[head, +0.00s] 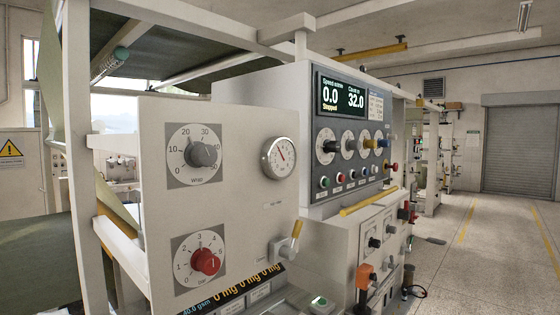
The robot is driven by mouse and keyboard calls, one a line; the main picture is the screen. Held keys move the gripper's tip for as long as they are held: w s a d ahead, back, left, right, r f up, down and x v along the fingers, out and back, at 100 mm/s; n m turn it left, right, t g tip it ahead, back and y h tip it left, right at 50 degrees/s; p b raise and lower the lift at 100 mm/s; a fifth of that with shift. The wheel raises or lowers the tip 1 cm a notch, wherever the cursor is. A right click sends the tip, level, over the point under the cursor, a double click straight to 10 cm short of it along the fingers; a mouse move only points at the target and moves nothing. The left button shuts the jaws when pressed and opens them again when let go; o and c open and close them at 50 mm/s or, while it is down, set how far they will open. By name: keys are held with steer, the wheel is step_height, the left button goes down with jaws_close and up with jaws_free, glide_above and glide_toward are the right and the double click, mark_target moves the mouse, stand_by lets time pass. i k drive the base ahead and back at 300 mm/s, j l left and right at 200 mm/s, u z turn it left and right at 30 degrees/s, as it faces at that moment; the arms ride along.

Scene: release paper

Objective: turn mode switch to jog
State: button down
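A dark control panel (334,178) faces right on a white cabinet in the middle of the view. The display (342,96) above reads 0.0, "Stopped" and 32.0. My gripper is not in view.
A nearer white panel (230,230) holds a grey dial knob (201,155), a red dial knob (205,261), a round gauge (279,158) and a yellow-tipped lever (296,232). An orange-and-black part (365,277) stands lower right. Open floor (480,260) lies at right.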

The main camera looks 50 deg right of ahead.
mark_target(355, 145)
steer(key=z, duration=1.3)
